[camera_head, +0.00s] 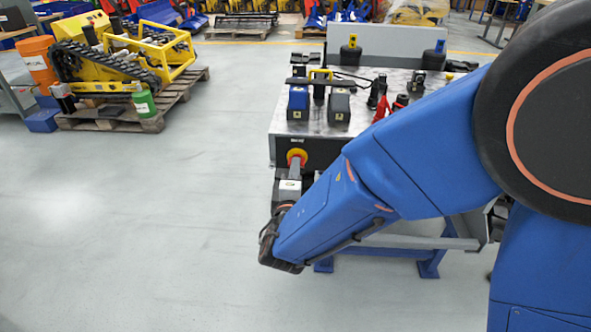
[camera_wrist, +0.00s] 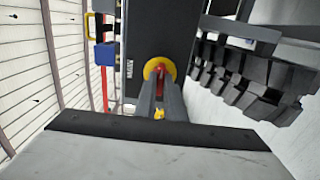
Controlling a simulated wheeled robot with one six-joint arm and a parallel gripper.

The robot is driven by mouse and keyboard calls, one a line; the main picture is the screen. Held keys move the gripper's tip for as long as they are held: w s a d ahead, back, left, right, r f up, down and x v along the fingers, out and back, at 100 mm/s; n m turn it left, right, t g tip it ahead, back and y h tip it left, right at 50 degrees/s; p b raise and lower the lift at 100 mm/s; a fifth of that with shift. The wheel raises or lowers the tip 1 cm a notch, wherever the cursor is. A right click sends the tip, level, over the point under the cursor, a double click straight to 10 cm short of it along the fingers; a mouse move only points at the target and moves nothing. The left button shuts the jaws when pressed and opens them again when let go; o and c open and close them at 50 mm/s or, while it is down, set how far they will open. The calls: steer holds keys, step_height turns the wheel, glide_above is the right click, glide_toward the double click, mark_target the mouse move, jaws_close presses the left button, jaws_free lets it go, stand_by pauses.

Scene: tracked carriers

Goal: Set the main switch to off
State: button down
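The main switch is a red handle on a yellow round plate (camera_head: 304,155), set in the dark front panel of the workbench. In the wrist view, the yellow plate (camera_wrist: 171,67) is near the upper middle, with the red handle (camera_wrist: 160,69) at its centre. My gripper (camera_head: 296,167) points straight at the switch from the front. In the wrist view, the two grey fingers of my gripper (camera_wrist: 160,80) reach the switch, one on each side of the handle. I cannot tell whether they press on it. The handle's angle is mostly hidden.
The workbench (camera_head: 281,126) carries several devices, including a blue-topped block (camera_head: 298,100) and a grey-topped one (camera_head: 339,106). A pallet with a yellow tracked carrier (camera_head: 150,55) stands at the back left. The floor left of the bench is clear.

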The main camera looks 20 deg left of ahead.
steer(key=shift+n, duration=0.4)
steer(key=shift+f+n, duration=0.1)
steer(key=shift+n, duration=8.6)
steer(key=c, duration=1.8)
jaws_free()
steer(key=shift+c, duration=0.2)
steer(key=v, duration=1.7)
steer(key=shift+s+d, duration=0.15)
steer(key=shift+s, duration=0.05)
